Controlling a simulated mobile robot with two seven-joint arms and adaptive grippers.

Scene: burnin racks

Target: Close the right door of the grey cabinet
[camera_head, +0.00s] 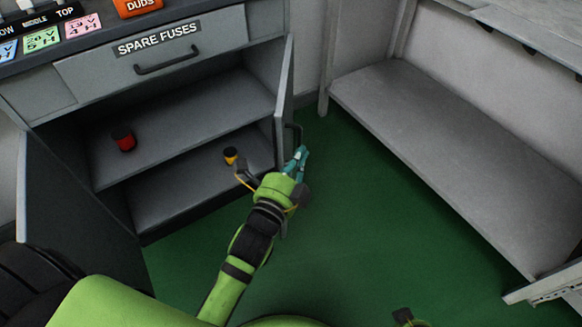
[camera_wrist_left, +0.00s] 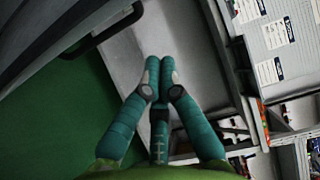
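The grey cabinet (camera_head: 90,77) stands open in the head view. Its right door (camera_head: 284,90) sticks out from the right side, seen nearly edge-on. The black door handle (camera_head: 296,128) is on its outer face. My left gripper (camera_head: 302,152) is just below the handle, to the right of the door's edge; I cannot tell whether it touches. In the left wrist view, its teal fingers (camera_wrist_left: 159,68) are together with nothing visible between them. The handle also shows there (camera_wrist_left: 103,30), up and left of the fingertips.
The cabinet's left door (camera_head: 75,215) is also open. A red item (camera_head: 124,138) and a yellow-and-dark item (camera_head: 230,155) are on the shelves inside. A grey bench shelf (camera_head: 450,150) stands at the right. Green floor (camera_head: 345,225) is clear between.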

